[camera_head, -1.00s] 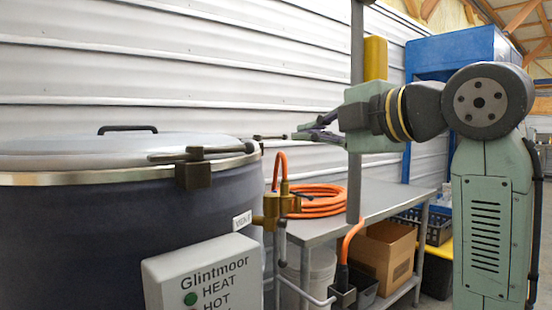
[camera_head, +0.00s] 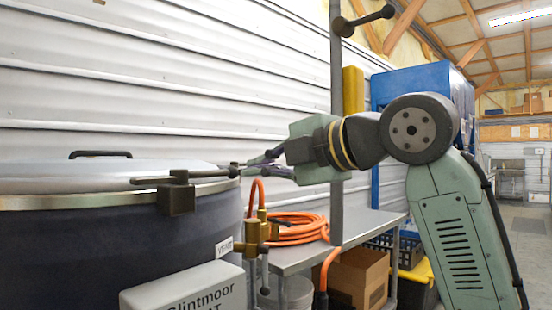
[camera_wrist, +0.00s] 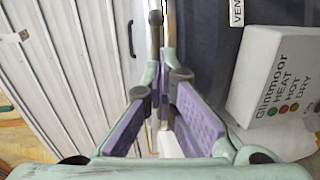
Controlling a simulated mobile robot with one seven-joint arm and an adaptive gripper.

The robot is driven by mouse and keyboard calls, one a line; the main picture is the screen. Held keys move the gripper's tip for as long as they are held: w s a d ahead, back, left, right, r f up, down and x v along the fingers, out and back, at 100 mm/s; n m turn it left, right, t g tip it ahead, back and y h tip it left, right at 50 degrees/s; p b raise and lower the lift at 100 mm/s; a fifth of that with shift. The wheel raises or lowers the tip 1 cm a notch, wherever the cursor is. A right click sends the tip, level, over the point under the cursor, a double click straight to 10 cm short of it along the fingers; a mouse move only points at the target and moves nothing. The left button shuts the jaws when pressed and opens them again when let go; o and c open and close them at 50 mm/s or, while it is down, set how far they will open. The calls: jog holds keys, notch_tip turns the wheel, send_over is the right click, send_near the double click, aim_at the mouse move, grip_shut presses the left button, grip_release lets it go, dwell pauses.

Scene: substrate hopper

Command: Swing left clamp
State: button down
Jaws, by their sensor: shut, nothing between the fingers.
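A large dark tank (camera_head: 80,250) with a pale domed lid (camera_head: 110,175) stands at the left in the head view. A clamp (camera_head: 176,192) with a dark block and a bar sits on its near rim. I cannot tell which is the left clamp. My gripper (camera_head: 246,168) reaches in from the right, level with the rim. In the wrist view my gripper (camera_wrist: 167,80) is shut and empty, its tips beside a clamp bar (camera_wrist: 155,45) with a dark knobbed end. Contact is unclear.
The white control box (camera_head: 185,290) is on the tank's front. A brass valve (camera_head: 255,230) with an orange hose stands beside the tank. A metal table (camera_head: 370,222) holds coiled hose (camera_head: 300,226). A grey upright pole (camera_head: 336,120) stands close to my arm.

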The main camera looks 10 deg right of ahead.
aim_at(220, 175)
jog(key=p+x, duration=0.1)
jog(key=x, duration=0.7)
jog(key=shift+w+a+p, duration=0.2)
jog(key=shift+p, duration=0.1)
jog(key=shift+w+a+p, duration=0.2)
jog(key=shift+w+p, duration=0.15)
jog(key=shift+p, duration=0.1)
jog(key=shift+w+f, duration=0.1)
jog(key=shift+w, duration=0.1)
jog(key=shift+a, duration=0.1)
jog(key=shift+s+p, duration=0.1)
jog(key=shift+p, duration=0.2)
